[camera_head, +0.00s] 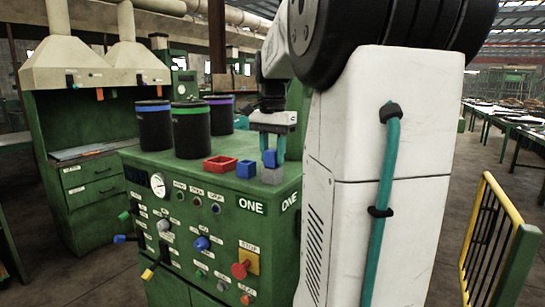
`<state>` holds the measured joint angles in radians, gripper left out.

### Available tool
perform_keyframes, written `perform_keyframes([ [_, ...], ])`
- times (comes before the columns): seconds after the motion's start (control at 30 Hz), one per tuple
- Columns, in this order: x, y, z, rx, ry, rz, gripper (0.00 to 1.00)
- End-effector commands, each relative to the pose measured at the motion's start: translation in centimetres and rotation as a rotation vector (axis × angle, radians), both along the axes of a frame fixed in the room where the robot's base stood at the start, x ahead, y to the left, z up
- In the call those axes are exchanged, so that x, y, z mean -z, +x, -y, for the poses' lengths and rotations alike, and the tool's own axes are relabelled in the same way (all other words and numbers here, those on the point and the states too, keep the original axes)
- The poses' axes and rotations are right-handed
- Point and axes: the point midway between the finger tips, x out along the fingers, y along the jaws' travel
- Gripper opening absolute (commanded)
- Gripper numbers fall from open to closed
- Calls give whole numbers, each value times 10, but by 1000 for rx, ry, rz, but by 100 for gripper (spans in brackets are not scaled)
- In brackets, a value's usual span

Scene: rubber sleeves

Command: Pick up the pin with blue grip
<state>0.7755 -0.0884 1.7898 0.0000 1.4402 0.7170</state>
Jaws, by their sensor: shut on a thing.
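The blue grip of the pin (270,158) shows between the teal fingers of my gripper (272,153). My gripper points down over the green machine top and is shut on the blue grip. A small grey block (272,176) is directly below the grip, at the right end of the machine top. I cannot tell whether the pin still sits in the block or is clear of it. The shaft of the pin is not visible.
A red tray (219,163) and a blue tray (246,169) stand left of my gripper. Black canisters with blue (154,126), green (191,130) and purple (220,115) bands stand farther left. The green machine (215,212) has knobs and levers in front. A yellow railing (497,235) is at right.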

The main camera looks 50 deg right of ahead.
Motion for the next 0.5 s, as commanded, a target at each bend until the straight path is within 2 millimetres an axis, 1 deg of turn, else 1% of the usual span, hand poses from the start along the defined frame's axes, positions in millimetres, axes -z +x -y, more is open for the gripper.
perform_keyframes([
  [0.17, -11, 0, 0, 0, -1, 1, 9],
  [0.33, -35, 0, 0, 0, -2, 2, 9],
  [0.37, -37, 0, 5, 2, 0, 0, 9],
  [0.5, -37, -5, 37, 6, 1, -1, 9],
])
